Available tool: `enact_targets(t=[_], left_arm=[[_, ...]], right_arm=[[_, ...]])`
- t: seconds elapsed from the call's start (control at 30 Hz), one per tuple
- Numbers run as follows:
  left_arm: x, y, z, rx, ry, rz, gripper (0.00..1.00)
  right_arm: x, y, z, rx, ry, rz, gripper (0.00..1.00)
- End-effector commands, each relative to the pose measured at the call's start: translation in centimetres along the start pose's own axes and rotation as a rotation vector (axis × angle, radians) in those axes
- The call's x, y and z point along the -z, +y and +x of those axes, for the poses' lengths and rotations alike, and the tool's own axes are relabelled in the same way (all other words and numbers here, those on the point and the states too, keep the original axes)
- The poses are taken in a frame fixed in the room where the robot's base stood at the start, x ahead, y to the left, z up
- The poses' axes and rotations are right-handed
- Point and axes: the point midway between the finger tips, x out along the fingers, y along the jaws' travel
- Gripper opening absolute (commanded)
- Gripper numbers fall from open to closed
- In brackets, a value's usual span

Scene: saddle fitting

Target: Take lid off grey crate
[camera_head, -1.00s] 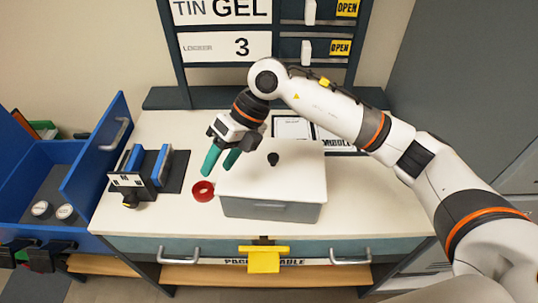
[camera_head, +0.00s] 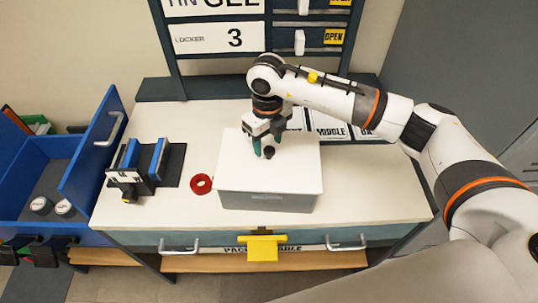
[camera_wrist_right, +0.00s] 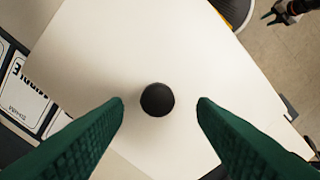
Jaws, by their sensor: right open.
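The grey crate (camera_head: 265,202) stands on the white worktop, and its white lid (camera_head: 300,175) lies flat on top. The lid has a round black knob (camera_head: 269,153), which also shows in the right wrist view (camera_wrist_right: 157,100). My right gripper (camera_head: 266,148) is over the lid at the knob, pointing down, with its green fingers apart. In the right wrist view, the knob appears between the two open fingers (camera_wrist_right: 160,101), with a gap on each side. The fingers are not closed on it. My left gripper is not seen in the head view.
A red ring (camera_head: 201,184) lies left of the crate. A dark stand with blue uprights (camera_head: 158,160) is farther left, beside an open blue drawer unit (camera_head: 92,165). Label cards (camera_head: 328,124) lie behind the crate. The worktop right of the crate (camera_head: 370,190) is clear.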

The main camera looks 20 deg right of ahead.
Motion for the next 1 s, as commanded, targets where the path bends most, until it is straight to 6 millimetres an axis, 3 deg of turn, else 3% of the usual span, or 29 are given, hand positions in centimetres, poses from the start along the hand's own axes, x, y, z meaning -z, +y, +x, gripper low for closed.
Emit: enact_targets(t=[0.07,0.23,0.5,0.8,1.0], left_arm=[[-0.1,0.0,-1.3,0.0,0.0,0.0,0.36],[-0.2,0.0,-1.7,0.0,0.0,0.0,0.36],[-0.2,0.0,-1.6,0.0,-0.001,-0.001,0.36],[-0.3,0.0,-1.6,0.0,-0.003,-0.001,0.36],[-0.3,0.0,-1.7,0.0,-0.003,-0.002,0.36]], right_arm=[[-0.3,0.2,0.9,0.002,-0.005,0.002,0.52],[-0.3,0.2,3.1,0.002,-0.002,0.0,0.52],[-0.2,0.2,3.6,0.001,0.0,0.0,0.52],[-0.2,0.2,3.6,0.001,0.0,0.0,0.04],[-0.2,0.2,3.5,0.001,0.001,0.0,0.01]])
